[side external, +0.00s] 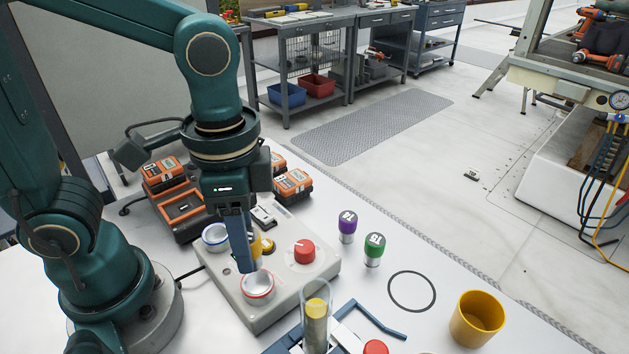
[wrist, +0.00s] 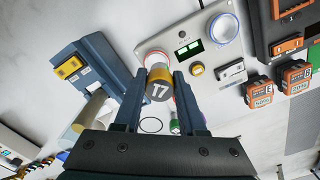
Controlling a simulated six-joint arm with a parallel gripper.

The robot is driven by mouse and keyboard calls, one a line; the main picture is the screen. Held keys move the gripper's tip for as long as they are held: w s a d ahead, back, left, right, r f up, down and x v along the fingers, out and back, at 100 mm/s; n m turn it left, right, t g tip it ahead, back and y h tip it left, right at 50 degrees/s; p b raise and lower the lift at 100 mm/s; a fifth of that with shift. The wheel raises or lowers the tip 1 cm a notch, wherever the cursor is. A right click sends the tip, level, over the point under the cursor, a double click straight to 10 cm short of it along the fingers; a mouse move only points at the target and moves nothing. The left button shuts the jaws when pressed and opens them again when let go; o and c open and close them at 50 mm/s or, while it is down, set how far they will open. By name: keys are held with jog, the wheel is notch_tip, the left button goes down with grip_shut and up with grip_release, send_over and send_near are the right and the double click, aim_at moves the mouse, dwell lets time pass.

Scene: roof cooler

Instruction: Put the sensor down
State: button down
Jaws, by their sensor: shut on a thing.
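The sensor, a short cylinder with a yellow band and a grey end marked 17 (wrist: 160,92), is held between the two fingers of my gripper (wrist: 156,98). In the side view my gripper (side external: 246,262) points down over the grey panel box, just above the red-rimmed cup (side external: 257,287). The fingers hide most of the sensor there. In the wrist view part of the red-rimmed cup (wrist: 154,58) shows just beyond the sensor. I cannot tell whether the sensor touches the cup.
The panel box (side external: 318,268) also has a blue-rimmed cup (side external: 215,236) and a red knob (side external: 304,251). A black ring (side external: 412,291), a yellow cup (side external: 477,318) and a clear tube (side external: 316,310) are nearby.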

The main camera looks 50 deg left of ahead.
jog(key=shift+d+f, duration=0.3)
jog(key=shift+f, duration=1.9)
jog(key=shift+f, duration=0.15)
